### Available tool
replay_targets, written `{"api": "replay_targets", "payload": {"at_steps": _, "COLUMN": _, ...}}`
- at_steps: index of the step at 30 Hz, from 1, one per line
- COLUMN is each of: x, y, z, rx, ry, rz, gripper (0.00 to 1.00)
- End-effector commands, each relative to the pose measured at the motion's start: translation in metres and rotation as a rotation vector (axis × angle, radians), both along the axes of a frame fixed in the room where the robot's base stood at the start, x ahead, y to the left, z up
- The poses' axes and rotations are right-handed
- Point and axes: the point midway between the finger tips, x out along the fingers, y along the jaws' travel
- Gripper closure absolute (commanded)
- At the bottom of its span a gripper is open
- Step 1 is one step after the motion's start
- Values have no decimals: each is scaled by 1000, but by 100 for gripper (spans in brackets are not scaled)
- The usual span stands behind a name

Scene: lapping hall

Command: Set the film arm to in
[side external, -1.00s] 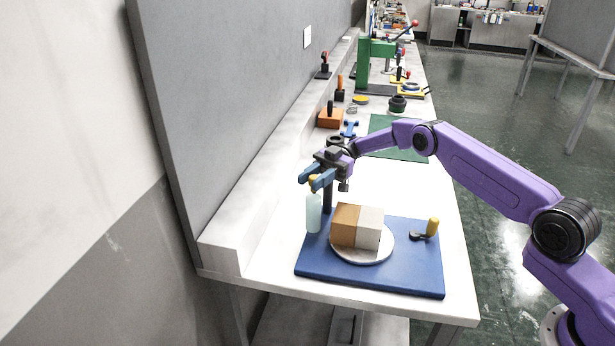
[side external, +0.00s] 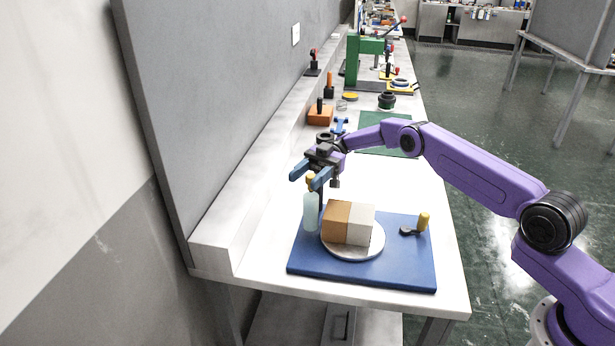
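A blue base plate (side external: 400,273) on the bench carries a round white turntable (side external: 357,254) with a brown-and-white block (side external: 348,223) on it. At the left of the turntable stands what looks like the film arm, with a pale teal upright roll (side external: 311,213) and a yellow knob (side external: 310,181) above it. A dark post stands just behind the roll, partly hidden. My gripper (side external: 309,177) has blue fingers spread apart at the knob's height. The knob shows between or just behind the fingertips; I cannot tell whether they touch it.
A small black lever with a yellow handle (side external: 423,221) sits at the plate's right side. Behind are a green mat (side external: 385,147), an orange block (side external: 320,115) and a green press (side external: 353,60). A grey wall panel (side external: 215,120) borders the bench on the left.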

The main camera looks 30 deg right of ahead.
Motion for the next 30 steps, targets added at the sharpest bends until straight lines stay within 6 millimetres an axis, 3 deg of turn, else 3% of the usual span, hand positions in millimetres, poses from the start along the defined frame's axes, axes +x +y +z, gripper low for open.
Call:
{"api": "replay_targets", "payload": {"at_steps": 8, "x": 0, "y": 0, "z": 0, "rx": 0, "ry": -1, "rz": 1, "gripper": 48}}
{"api": "replay_targets", "payload": {"at_steps": 30, "x": 12, "y": -27, "z": 0, "rx": 0, "ry": -2, "rz": 0, "gripper": 48}}
